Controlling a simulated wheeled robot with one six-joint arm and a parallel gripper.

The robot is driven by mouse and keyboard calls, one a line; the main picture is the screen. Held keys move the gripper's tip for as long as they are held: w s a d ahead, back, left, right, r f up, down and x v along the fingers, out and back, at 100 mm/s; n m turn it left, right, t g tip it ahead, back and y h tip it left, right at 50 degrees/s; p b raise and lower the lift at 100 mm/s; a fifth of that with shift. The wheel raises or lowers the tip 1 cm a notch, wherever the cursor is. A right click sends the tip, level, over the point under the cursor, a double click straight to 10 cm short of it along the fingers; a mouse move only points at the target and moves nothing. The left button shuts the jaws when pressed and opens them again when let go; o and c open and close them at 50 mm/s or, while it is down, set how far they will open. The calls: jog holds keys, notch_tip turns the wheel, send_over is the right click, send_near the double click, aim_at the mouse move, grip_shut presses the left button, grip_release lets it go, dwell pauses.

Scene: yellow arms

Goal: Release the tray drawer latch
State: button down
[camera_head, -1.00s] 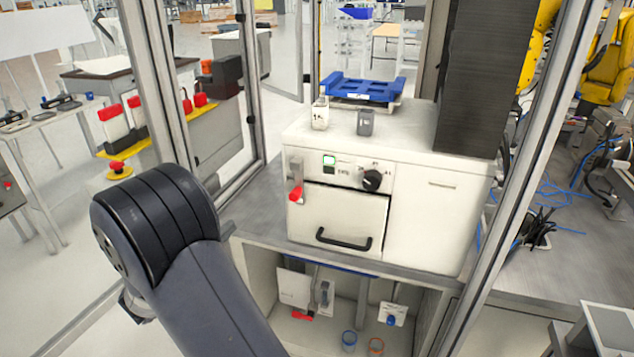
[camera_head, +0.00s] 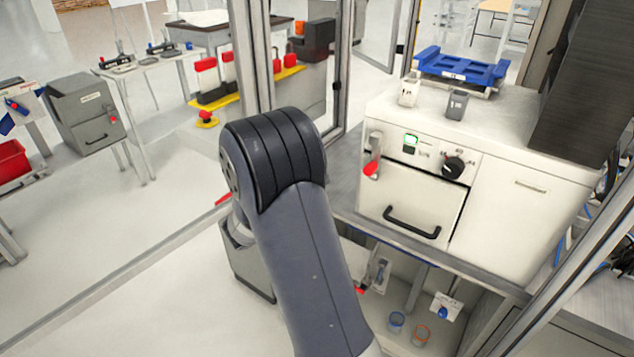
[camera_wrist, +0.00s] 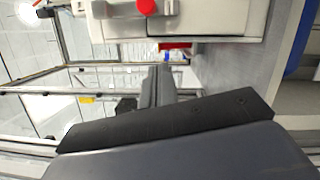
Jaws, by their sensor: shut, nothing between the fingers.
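The tray drawer (camera_head: 412,208) is in the front of a white machine, with a black bar handle (camera_head: 411,222); it looks closed. The latch (camera_head: 374,158), a pale lever with a red end pointing down, is at the drawer's upper left. In the wrist view, a red knob (camera_wrist: 147,6) on a pale part shows at the top edge; it looks like the latch's end. My gripper (camera_wrist: 160,85) shows as narrow dark fingers beyond a black bar, shut and empty, apart from the red knob. In the head view my arm hides it.
Frame posts (camera_head: 255,65) stand left of the machine. Two small containers (camera_head: 456,104) and a blue tray (camera_head: 460,68) are on its top. An open shelf below holds cups (camera_head: 396,322). Floor at lower left is clear.

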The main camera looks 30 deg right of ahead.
aim_at(373, 160)
jog(key=s+d+r+p, duration=0.1)
jog(key=s+d+p, duration=0.1)
jog(key=d, duration=0.5)
jog(key=shift+s+d+r+p, duration=0.25)
jog(key=shift+s+d+p, duration=0.05)
jog(key=shift+p, duration=0.25)
jog(key=shift+s+a+f+n, duration=0.1)
jog(key=shift+f+n, duration=0.05)
jog(key=shift+n, duration=0.15)
jog(key=shift+s+b, duration=0.15)
jog(key=shift+b, duration=0.2)
